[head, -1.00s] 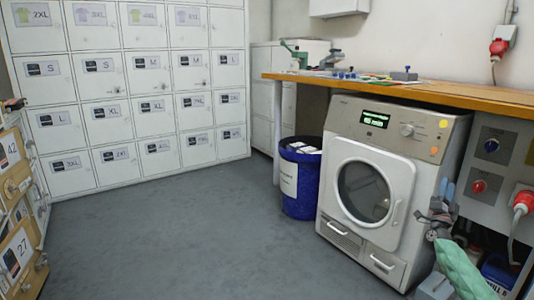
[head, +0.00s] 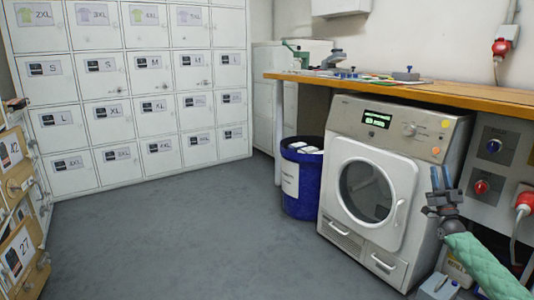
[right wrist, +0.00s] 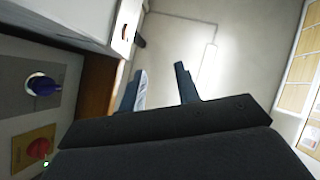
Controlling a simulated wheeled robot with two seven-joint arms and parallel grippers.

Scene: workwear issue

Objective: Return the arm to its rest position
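My right gripper (head: 441,178) is at the right of the head view, in front of the dryer's right edge, with its fingers pointing up. The arm behind it wears a green sleeve. In the right wrist view, the same gripper (right wrist: 161,80) has its two fingers apart with nothing between them, so it is open and empty. My left gripper is not in view.
A white dryer (head: 392,143) stands under a wooden worktop (head: 450,93), beside a blue bin (head: 303,202). A panel (head: 494,165) with knobs and a red plug is close to my right arm. White lockers (head: 118,123) line the back. The grey floor is clear.

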